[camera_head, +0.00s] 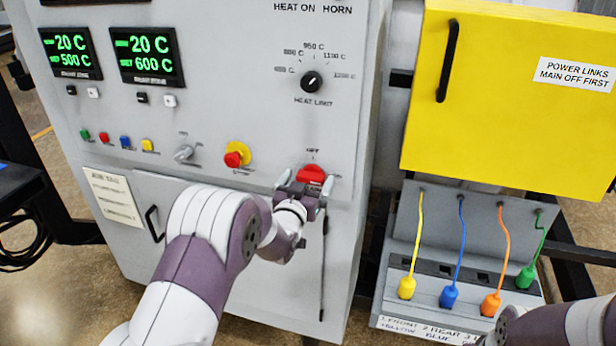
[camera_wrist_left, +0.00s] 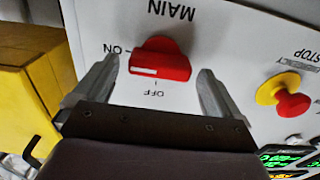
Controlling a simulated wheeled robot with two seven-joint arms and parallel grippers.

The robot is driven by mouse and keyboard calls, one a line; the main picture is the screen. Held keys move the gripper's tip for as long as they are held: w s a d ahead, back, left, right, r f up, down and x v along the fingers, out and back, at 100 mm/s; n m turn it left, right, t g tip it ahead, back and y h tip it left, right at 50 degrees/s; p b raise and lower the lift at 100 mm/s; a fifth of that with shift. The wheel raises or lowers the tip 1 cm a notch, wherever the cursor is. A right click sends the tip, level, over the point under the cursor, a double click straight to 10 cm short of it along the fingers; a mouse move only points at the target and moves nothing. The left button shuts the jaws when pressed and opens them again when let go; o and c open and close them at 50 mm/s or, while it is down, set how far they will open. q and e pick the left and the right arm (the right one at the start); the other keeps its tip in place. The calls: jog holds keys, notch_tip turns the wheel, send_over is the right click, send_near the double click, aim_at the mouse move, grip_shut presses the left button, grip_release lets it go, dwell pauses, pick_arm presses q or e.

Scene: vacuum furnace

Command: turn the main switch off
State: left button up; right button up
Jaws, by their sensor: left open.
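The red main switch (camera_head: 311,174) is on the lower right of the grey cabinet front. In the left wrist view the switch (camera_wrist_left: 160,58) appears upside down, with its handle lying crosswise and its white mark at the end toward the ON label (camera_wrist_left: 112,49). The OFF label (camera_wrist_left: 155,93) is off to the handle's side. My left gripper (camera_head: 303,184) is open at the switch, one finger on either side. In the left wrist view gaps show between both fingers and the handle. My right arm enters at the lower right; its gripper is not visible.
A red stop button (camera_head: 233,159) on a yellow base sits left of the switch. A yellow cover (camera_head: 510,95) stands to the right, above several coloured cable plugs. The heat limit knob (camera_head: 311,82) is above the switch, and a cabinet door handle (camera_head: 154,223) is lower left.

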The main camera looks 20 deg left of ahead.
pick_arm(q)
jog(key=shift+w+f, duration=0.1)
jog(key=shift+w, duration=0.3)
jog(key=shift+s, duration=0.1)
jog(key=c, duration=1.1)
jog(key=shift+o, duration=0.2)
jog(key=n+b, duration=0.3)
jog(key=shift+f, duration=0.1)
jog(key=n+b, duration=0.4)
jog(key=n, duration=0.1)
jog(key=shift+a+n+b, duration=0.15)
jog(key=shift+n+b, duration=0.15)
jog(key=shift+b, duration=0.1)
jog(key=n+b, duration=0.3)
jog(key=n, duration=0.1)
jog(key=n+b, duration=0.2)
jog(key=n, duration=0.3)
jog(key=shift+n, duration=0.3)
